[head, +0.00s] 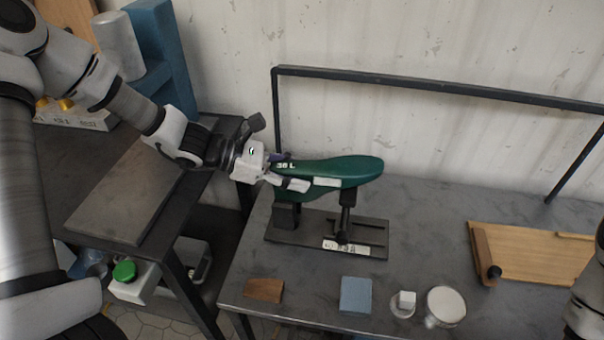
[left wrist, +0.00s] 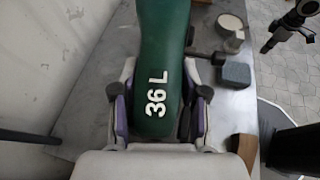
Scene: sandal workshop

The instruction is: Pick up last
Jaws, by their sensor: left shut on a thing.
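The last (head: 340,168) is a dark green foot form marked 36 L in white. It sits at the top of a black stand (head: 375,247) on the grey table. My left gripper (head: 282,172) is shut on the heel end of the last, at its left end. In the left wrist view the last (left wrist: 163,60) lies between the two fingers of the gripper (left wrist: 160,112), with 36 L facing the camera. Whether the last still touches the stand cannot be told. At the right edge of the head view only a piece of my right arm shows, without its gripper.
A wooden board (head: 535,255) lies right. A black rail (head: 430,88) stands behind.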

